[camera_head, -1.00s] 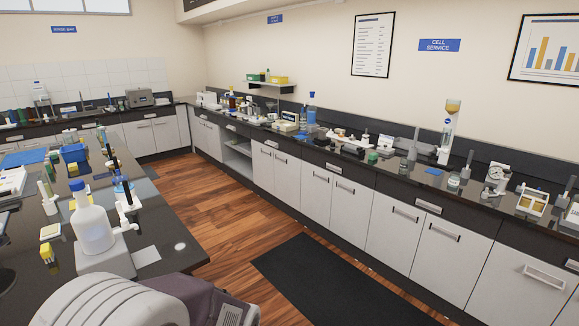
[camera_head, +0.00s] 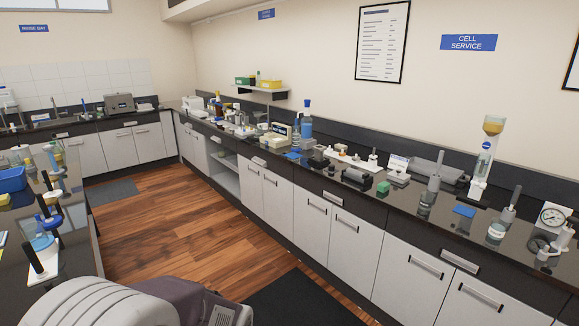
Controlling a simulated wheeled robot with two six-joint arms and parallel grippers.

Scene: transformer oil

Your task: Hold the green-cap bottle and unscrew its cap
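I cannot make out a bottle that is clearly green-capped. A small green object (camera_head: 382,187) stands on the right counter, beside a dark block; at this size I cannot tell whether it is a cap. A clear bottle with a blue top (camera_head: 306,124) stands farther back on that counter. Neither of my grippers is in view, so I cannot see what they hold or whether they are open.
The long dark counter (camera_head: 407,201) along the right wall carries many small instruments, including a dial gauge (camera_head: 552,216). Another bench (camera_head: 70,262) with lab ware is at left. Wooden floor (camera_head: 170,225) lies open between them, with a dark mat (camera_head: 290,303) in front.

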